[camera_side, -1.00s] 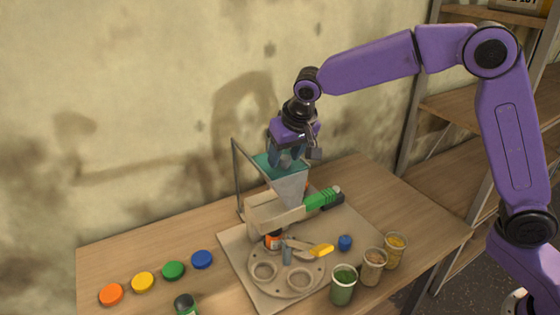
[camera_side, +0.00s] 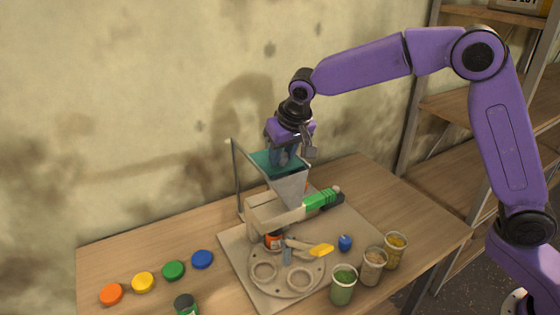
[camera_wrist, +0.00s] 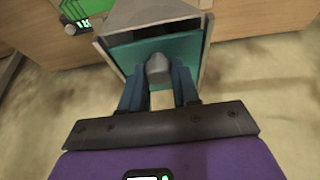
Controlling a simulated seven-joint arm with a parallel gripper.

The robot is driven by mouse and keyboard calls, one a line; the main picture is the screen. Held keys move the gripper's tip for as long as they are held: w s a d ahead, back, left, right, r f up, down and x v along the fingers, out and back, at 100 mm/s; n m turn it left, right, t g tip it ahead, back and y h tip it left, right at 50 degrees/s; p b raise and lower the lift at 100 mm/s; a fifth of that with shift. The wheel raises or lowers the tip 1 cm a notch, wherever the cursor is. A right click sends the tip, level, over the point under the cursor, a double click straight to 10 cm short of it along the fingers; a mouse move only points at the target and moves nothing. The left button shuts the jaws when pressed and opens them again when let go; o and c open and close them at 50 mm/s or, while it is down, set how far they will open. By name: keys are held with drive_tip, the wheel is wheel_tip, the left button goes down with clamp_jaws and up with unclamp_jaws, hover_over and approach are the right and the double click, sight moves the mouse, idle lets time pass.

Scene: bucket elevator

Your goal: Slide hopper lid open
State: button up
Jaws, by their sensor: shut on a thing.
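The grey funnel-shaped hopper (camera_side: 289,186) stands on its frame above the machine on the table. Its teal lid (camera_side: 262,160) lies at the hopper's top, sticking out on the wall side in the side view. In the wrist view the teal lid (camera_wrist: 185,50) sits between the grey hopper walls (camera_wrist: 203,62), with a dark gap along its far edge. My gripper (camera_wrist: 157,75) is shut on the grey lid knob (camera_wrist: 156,66), with one blue finger on each side. In the side view my gripper (camera_side: 283,156) is right above the lid and hides the knob.
Jars (camera_side: 343,287) stand at the front right, and coloured discs (camera_side: 173,270) lie at left. A thin grey post (camera_side: 237,175) stands beside the lid. The wall is close behind.

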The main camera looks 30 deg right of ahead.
drive_tip(key=w, duration=0.9)
idle(0.7)
drive_tip(key=shift+r, duration=0.1)
drive_tip(key=shift+s+a, duration=0.1)
idle(0.6)
drive_tip(key=o, duration=0.8)
drive_tip(key=shift+c, duration=0.2)
drive_tip(key=shift+v, duration=2.95)
drive_tip(key=shift+r, duration=2.95)
